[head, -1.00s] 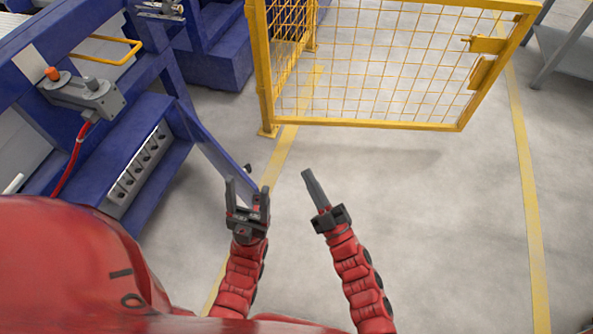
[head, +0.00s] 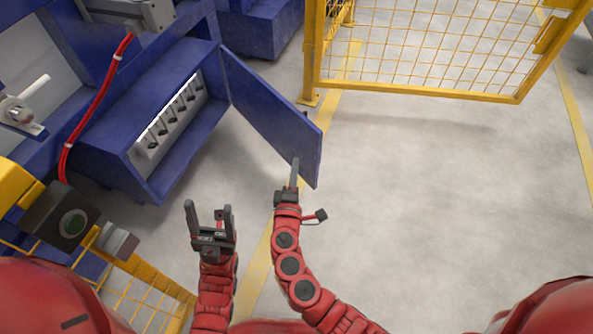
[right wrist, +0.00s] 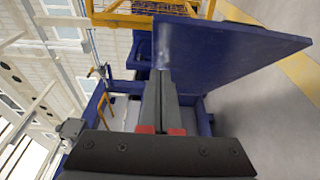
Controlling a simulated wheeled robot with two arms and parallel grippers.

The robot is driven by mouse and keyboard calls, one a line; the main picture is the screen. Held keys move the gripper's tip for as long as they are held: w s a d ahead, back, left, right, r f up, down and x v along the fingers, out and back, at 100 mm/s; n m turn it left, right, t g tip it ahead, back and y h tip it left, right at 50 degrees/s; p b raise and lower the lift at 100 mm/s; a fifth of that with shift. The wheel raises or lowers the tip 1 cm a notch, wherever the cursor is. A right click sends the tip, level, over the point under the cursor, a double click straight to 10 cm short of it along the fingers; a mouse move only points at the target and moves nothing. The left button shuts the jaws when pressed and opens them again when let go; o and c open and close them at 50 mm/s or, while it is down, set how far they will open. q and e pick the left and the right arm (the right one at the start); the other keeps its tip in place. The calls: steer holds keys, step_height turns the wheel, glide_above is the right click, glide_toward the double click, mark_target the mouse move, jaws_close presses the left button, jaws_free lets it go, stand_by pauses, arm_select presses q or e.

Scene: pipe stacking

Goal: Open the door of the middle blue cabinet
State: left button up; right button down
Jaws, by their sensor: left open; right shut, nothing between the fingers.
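The blue cabinet (head: 120,150) stands at the left in the head view. Its door (head: 268,115) is swung well open on the right side, and a row of switches or sockets (head: 170,118) shows inside. My right gripper (head: 295,165) is shut and empty, its tips at the inner face of the door near its free lower edge. In the right wrist view the shut fingers (right wrist: 162,95) point along the blue door panel (right wrist: 215,55); I cannot tell whether they touch it. My left gripper (head: 209,220) is open and empty, in front of the cabinet.
A yellow mesh fence (head: 420,45) stands at the back right. The floor at the right (head: 450,220) is clear.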

steer(key=b, duration=0.2)
glide_toward(310, 130)
steer(key=w+a, duration=0.2)
steer(key=w, duration=0.2)
steer(key=shift+w+d+f, duration=0.2)
steer(key=shift+w+d, duration=0.4)
steer(key=shift+d, duration=0.2)
steer(key=shift+w+d, duration=0.3)
steer(key=shift+d, duration=0.05)
